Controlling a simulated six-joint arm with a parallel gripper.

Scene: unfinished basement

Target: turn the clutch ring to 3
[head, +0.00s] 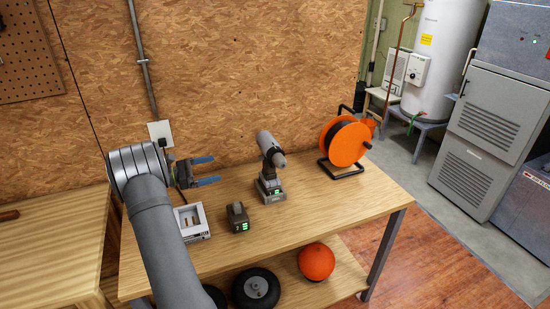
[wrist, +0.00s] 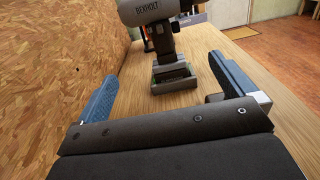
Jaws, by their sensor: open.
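A cordless drill (head: 271,165) stands upright on its battery on the wooden bench, its nose pointing right and toward the camera in the head view. The clutch ring lies near the front of the drill; its numbers are too small to read. My gripper (head: 210,171) is open and empty, left of the drill and above the bench, apart from it. In the wrist view the drill (wrist: 160,50) stands beyond and between my blue fingertips (wrist: 162,75); its top is cut off, and the clutch ring is not clearly visible there.
A charger (head: 192,222) and a spare battery (head: 238,217) stand on the bench (head: 330,205), left of the drill. An orange cable reel (head: 346,144) stands at the right. A chipboard wall (head: 230,70) rises behind. An orange ball (head: 316,262) and dark wheels lie on the lower shelf.

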